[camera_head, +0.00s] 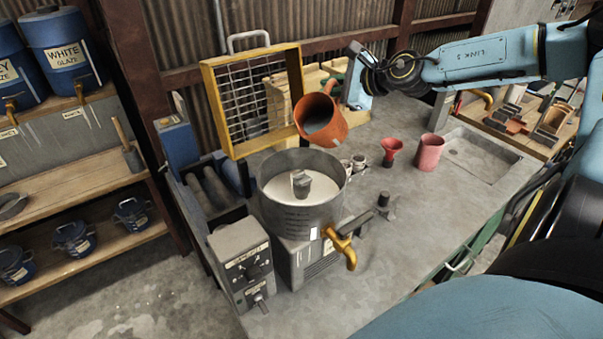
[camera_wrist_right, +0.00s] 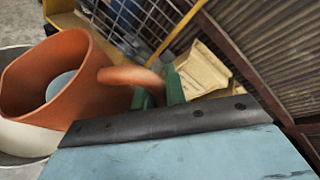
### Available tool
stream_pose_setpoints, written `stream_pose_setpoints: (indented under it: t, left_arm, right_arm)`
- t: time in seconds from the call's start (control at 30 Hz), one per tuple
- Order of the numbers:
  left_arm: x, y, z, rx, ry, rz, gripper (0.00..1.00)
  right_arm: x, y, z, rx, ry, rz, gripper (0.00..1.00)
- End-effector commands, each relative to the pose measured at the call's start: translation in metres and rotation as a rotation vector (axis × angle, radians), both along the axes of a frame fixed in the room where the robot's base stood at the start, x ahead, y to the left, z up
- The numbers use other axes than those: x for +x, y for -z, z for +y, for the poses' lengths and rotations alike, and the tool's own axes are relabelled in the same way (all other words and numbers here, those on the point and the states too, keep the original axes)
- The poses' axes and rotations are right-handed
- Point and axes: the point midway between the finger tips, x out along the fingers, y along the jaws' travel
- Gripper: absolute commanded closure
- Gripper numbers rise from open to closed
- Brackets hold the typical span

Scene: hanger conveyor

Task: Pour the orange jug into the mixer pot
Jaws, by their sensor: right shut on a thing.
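The orange jug (camera_head: 321,119) is tilted with its mouth towards the lower left, above the back right rim of the mixer pot. Greyish liquid shows inside it, also in the right wrist view (camera_wrist_right: 62,86). No stream of liquid is visible. The grey metal mixer pot (camera_head: 301,215) stands upright on its base, with pale liquid and a central hub inside. My right gripper (camera_head: 336,80) is shut on the jug's handle; its green fingertips show at the handle in the right wrist view (camera_wrist_right: 160,92). My left gripper is not in view.
A yellow-framed wire rack (camera_head: 208,88) stands just behind the pot. A small red funnel (camera_head: 391,150) and a pinkish-red cup (camera_head: 429,152) stand to the right. A control box (camera_head: 242,262) and a yellow tap (camera_head: 342,247) are at the pot's front.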

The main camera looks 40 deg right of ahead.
Motion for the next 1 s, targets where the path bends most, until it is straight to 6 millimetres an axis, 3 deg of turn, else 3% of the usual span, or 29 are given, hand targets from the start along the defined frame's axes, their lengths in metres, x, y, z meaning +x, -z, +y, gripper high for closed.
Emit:
stream_pose_setpoints:
  t: [1.0]
  left_arm:
    - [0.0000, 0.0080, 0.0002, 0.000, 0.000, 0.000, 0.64]
  right_arm:
    - [-0.0013, -0.0065, 0.0064, -0.122, 0.000, -0.039, 1.00]
